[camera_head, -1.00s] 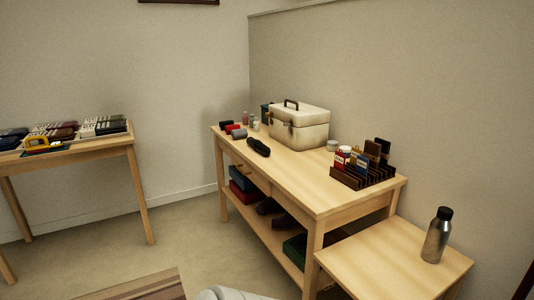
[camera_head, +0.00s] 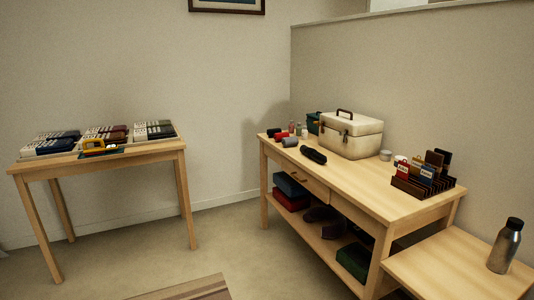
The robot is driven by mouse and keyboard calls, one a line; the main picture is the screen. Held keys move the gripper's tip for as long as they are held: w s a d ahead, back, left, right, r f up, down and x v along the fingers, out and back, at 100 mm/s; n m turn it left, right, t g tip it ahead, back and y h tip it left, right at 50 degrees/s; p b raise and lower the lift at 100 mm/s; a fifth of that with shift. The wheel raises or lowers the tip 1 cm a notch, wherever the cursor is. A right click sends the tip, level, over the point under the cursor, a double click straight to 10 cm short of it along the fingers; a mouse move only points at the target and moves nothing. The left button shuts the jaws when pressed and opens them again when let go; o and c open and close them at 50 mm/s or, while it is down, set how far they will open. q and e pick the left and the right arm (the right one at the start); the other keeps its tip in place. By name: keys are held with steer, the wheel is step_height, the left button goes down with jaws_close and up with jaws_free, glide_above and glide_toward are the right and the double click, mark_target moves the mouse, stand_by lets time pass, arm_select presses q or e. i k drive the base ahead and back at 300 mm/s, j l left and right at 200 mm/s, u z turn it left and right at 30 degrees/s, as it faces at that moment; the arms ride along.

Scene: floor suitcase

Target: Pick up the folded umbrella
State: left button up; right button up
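A folded umbrella, which looks to be the short black bundle (camera_head: 313,155), lies on the wooden table (camera_head: 370,196) near its front edge, in front of the cream case. Several small rolled items lie to its left, among them a grey one (camera_head: 290,142) and a red one (camera_head: 281,136). Neither of my grippers shows in the head view, and nothing covers the black bundle.
A cream case (camera_head: 350,136) stands behind the bundle. A slotted rack (camera_head: 422,182) is at the table's right. A bottle (camera_head: 505,246) stands on a lower table (camera_head: 450,268). Another table (camera_head: 100,163) is at left. Bare floor (camera_head: 225,240) lies between; a striped rug (camera_head: 190,290) is at bottom.

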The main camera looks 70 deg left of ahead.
mark_target(314, 155)
steer(key=i+u, duration=0.15)
steer(key=u, duration=1.85)
